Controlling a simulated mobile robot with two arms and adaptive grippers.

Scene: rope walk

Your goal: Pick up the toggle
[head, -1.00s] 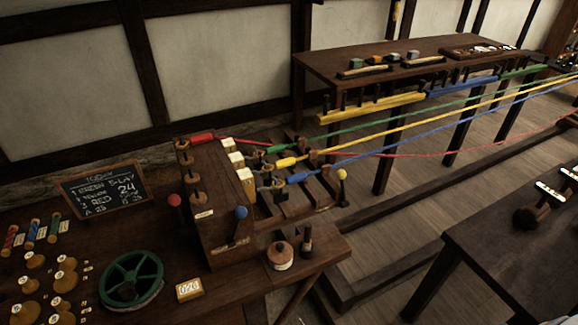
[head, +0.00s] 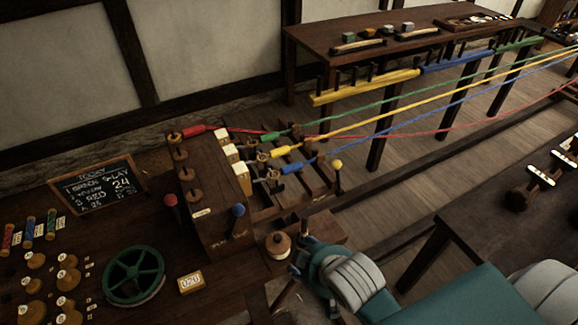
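A small dark upright peg that may be the toggle stood at the bench's right end beside a round wooden pot (head: 278,245). That spot is now mostly covered by my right gripper (head: 298,268). My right arm comes in from the lower right, and the gripper is at the bench corner, just right of the pot. Its fingers are dark and small, so I cannot tell whether they are open or touching the peg. My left gripper is out of view.
The wooden headstock (head: 209,220) with hooks and coloured strands stands behind the pot. A green wheel (head: 133,275), a numbered block (head: 191,283) and several spools lie left. A blackboard (head: 95,187) leans behind. A dark table (head: 475,225) stands right.

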